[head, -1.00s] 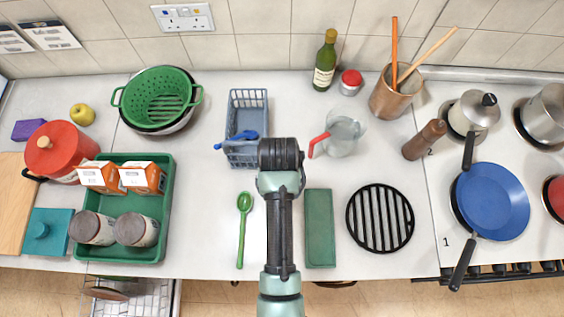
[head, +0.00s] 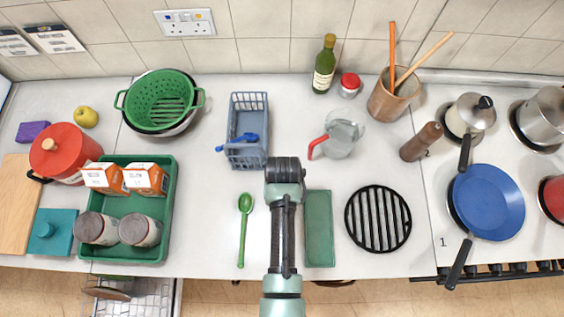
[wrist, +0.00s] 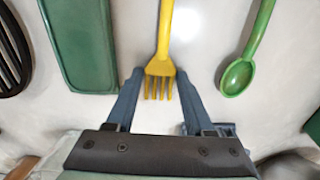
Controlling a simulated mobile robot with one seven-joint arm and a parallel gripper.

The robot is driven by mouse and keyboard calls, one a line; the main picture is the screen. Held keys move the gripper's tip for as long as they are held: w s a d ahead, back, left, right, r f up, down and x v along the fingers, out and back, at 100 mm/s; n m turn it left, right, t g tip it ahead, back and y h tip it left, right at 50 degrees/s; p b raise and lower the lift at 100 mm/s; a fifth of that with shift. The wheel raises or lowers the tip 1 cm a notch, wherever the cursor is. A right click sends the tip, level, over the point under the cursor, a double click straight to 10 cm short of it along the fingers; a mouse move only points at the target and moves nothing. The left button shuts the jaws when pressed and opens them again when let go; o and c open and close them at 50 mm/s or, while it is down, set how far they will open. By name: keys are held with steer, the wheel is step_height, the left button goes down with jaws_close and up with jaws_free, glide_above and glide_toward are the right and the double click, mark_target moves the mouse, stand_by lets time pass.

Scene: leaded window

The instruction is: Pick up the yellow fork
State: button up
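The yellow fork (wrist: 163,55) lies on the white counter in the wrist view, its tines toward my gripper and its handle running out of the top edge. My gripper (wrist: 159,74) is open, with one blue-grey finger on each side of the tines. In the head view my arm hides the fork and the fingers.
A green spoon (head: 243,228) lies left of my arm, and a flat green block (head: 319,228) lies close on its right. A blue-grey basket (head: 233,150) stands behind. A round black rack (head: 378,218) lies farther right.

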jaws_close()
steer(key=shift+r, duration=0.1)
step_height(320, 180, up, 10)
steer(key=b, duration=0.1)
stand_by(0.5)
